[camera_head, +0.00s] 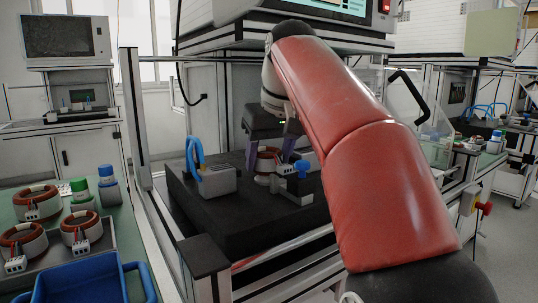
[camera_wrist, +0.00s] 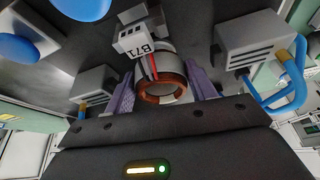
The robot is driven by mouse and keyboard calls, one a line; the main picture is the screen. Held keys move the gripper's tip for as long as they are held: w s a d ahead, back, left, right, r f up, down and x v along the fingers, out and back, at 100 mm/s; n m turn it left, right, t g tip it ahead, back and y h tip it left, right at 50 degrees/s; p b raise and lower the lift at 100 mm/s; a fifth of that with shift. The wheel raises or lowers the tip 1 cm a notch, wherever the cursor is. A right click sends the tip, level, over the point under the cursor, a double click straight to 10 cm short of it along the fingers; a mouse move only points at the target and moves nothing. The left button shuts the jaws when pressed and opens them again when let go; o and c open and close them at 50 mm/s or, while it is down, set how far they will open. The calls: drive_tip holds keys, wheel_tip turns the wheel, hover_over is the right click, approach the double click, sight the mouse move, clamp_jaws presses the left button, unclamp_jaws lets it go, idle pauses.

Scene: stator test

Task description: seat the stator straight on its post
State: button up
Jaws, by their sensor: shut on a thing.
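The stator (camera_head: 266,163), a ring with a copper-brown winding and pale body, is at the middle of the dark test bench. The post is not clearly visible, hidden by the stator and gripper. I cannot tell whether the stator is on the post or exactly straight.
A grey block with blue hoses (camera_head: 216,180) stands left of the stator, and a clamp with a blue knob (camera_head: 301,170) stands close on the right. Several other stators (camera_head: 82,230) lie on the left table, near a blue bin (camera_head: 88,283) and capped bottles (camera_head: 107,182).

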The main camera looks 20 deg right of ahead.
drive_tip(key=shift+f, duration=0.15)
drive_tip(key=shift+f+b, duration=0.3)
drive_tip(key=shift+f, duration=0.05)
idle(0.4)
drive_tip(key=o, duration=1.3)
drive_tip(key=p+v, duration=0.3)
drive_tip(key=v, duration=0.4)
drive_tip(key=shift+s+r, duration=0.1)
drive_tip(key=shift+r, duration=0.25)
